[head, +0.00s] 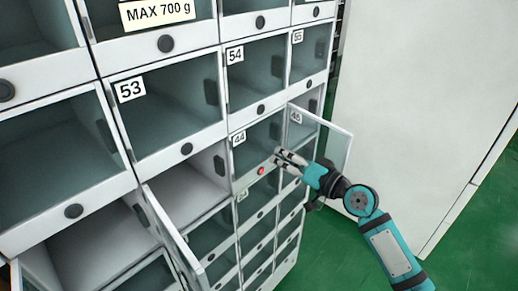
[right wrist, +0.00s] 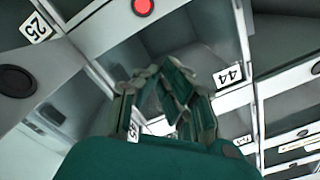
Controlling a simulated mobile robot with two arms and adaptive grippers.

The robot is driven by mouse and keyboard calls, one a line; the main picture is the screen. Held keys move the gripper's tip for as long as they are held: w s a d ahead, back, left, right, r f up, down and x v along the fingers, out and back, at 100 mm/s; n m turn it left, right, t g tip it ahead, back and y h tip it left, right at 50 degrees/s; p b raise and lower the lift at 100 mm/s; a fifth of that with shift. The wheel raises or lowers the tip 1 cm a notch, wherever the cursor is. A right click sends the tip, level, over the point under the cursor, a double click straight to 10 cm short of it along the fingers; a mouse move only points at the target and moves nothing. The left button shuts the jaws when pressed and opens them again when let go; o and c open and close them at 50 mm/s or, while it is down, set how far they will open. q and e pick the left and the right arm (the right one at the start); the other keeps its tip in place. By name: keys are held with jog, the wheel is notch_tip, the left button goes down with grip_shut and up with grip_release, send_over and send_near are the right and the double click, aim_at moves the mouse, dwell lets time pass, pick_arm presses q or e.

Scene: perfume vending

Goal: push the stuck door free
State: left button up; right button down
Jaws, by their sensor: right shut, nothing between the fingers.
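The door of compartment 44 (head: 258,147) is a clear pane in a white frame and looks shut. A red round light (head: 261,170) shows on its lower edge, and a red light (right wrist: 143,6) also shows at the top of the right wrist view. My right gripper (head: 278,156) is shut and empty, its fingertips at the lower right part of door 44. I cannot tell whether they touch it. The fingers also show in the right wrist view (right wrist: 165,85), beside the 44 label (right wrist: 228,75). My left gripper is not in view.
The door of compartment 45 (head: 335,146) stands open just right of my right gripper. Another door (head: 172,238) stands open at lower left. Other doors with black round knobs, such as 53 (head: 165,105) and 54 (head: 250,75), look shut. Green floor (head: 330,250) is clear at lower right.

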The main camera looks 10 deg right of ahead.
aim_at(264, 149)
jog(key=shift+x, duration=1.8)
jog(key=b+v, duration=1.2)
jog(key=v, duration=1.4)
dwell(0.7)
